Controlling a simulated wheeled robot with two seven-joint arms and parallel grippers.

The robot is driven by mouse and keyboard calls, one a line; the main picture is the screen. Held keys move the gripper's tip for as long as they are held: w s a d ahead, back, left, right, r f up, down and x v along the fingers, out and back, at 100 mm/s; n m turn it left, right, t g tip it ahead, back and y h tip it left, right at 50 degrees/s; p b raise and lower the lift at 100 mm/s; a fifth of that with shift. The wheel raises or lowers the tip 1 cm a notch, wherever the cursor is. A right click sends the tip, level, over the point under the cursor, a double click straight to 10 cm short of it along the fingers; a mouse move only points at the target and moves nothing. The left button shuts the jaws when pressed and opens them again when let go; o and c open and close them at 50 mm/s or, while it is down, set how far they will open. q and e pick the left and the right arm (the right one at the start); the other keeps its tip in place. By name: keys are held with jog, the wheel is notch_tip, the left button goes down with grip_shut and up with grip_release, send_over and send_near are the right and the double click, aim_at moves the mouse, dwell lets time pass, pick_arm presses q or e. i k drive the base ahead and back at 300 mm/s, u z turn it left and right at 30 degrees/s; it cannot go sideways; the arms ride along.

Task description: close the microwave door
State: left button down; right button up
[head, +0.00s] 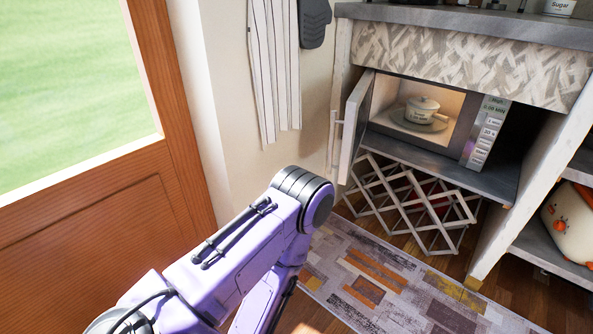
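The microwave (467,146) sits in an open compartment under the counter, at the right of the head view. Its door (350,126) stands swung open to the left, with a vertical handle (335,135) on its outer side. A lidded pot (422,109) stands on a plate inside the lit cavity. The control panel is on the microwave's right side. My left arm comes in from the lower left, and its purple elbow is short of the door. My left gripper is hidden or out of frame, and my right gripper is out of view.
A wooden lattice rack (415,205) stands on the floor below the microwave. A patterned rug (390,285) lies in front. A wooden door (110,225) with a window is at the left.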

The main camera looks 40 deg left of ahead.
aim_at(358, 104)
jog(key=u, duration=0.7)
